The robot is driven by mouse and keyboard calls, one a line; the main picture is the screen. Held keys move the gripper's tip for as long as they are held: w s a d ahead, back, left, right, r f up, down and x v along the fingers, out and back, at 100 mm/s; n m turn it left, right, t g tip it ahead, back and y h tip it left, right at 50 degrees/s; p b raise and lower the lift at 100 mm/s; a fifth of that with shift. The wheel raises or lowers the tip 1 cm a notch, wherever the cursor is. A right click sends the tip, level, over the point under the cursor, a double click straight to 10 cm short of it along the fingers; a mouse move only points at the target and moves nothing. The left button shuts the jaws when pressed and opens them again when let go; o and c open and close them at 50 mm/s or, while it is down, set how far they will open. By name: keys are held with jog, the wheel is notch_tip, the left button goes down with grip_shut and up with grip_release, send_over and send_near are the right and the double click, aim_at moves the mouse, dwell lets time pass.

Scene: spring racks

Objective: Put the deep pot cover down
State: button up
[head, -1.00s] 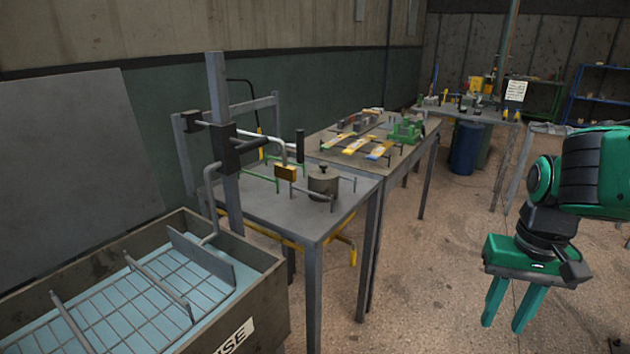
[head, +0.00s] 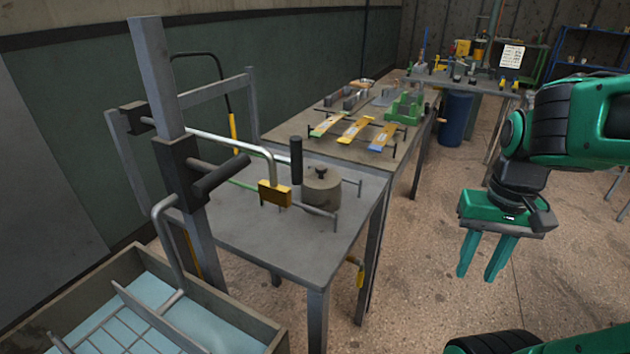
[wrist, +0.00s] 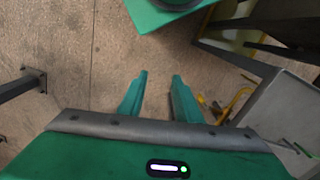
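The deep pot cover appears to be the round grey-brown lid with a dark knob on top (head: 322,190). It is on the near grey metal table (head: 270,240), close to its right side, among thin rods. Whether it sits on a pot or on the tabletop I cannot tell. My gripper (head: 480,275) hangs in the air right of the tables, fingers down, well apart from the lid. In the wrist view my gripper (wrist: 158,82) has its two fingers spread with bare floor between them; it is open and empty.
A grey post (head: 160,100) with a bent rod and yellow block (head: 274,194) stands at the table's near left. A rinse tank (head: 235,325) with a wire rack is in front. A second table (head: 300,130) holds coloured strips and a green fixture.

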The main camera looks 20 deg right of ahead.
jog(key=o, duration=0.3)
jog(key=shift+d, duration=0.1)
jog(key=o, duration=0.5)
jog(key=shift+s+r, duration=0.15)
jog(key=shift+s, duration=0.15)
jog(key=o, duration=0.5)
jog(key=shift+w+n, duration=0.25)
jog(key=shift+n, duration=0.15)
jog(key=shift+o, duration=1)
jog(key=w+a+f+n+t, duration=0.1)
jog(key=w+f+n, duration=0.1)
jog(key=w+n, duration=0.2)
jog(key=w, duration=0.3)
jog(key=shift+w+a+f+t+y, duration=0.2)
jog(key=shift+w+f+t+y, duration=0.1)
jog(key=shift+w+f+y, duration=0.1)
jog(key=n+t+y, duration=0.8)
jog(key=n, duration=0.2)
send_near(339, 191)
jog(key=a+f, duration=0.1)
jog(key=w+a+f, duration=0.1)
jog(key=shift+w+f, duration=0.15)
jog(key=shift+f, duration=0.1)
jog(key=shift+w+a, duration=0.1)
jog(key=shift+w, duration=0.25)
jog(key=shift+w+a+f+n+t+y, duration=0.15)
jog(key=shift+w+a+n+t+y, duration=0.15)
jog(key=shift+w+a+t+y, duration=0.3)
jog(key=shift+x, duration=5.15)
